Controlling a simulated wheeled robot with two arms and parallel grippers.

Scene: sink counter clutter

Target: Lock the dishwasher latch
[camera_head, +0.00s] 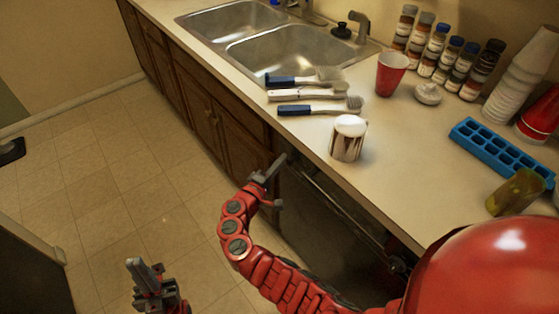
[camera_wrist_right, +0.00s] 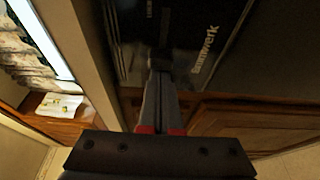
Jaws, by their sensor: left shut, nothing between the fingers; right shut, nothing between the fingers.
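The dishwasher (camera_head: 318,205) is the dark appliance under the counter, right of the wooden cabinets. In the right wrist view its dark panel (camera_wrist_right: 200,25) carries pale lettering. I cannot make out the latch clearly in either view. My right gripper (camera_head: 280,163) is shut and empty by the dishwasher's upper left corner, just below the counter edge. In the right wrist view the shut fingers (camera_wrist_right: 160,72) reach toward the panel; I cannot tell whether they touch it. My left gripper (camera_head: 145,270) is shut and empty, low over the floor, away from the dishwasher.
The counter holds several brushes (camera_head: 318,109), a white-topped cup (camera_head: 347,140), a red cup (camera_head: 391,74), several spice jars (camera_head: 437,50) and a blue ice tray (camera_head: 497,146). The sink (camera_head: 285,50) is further back.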

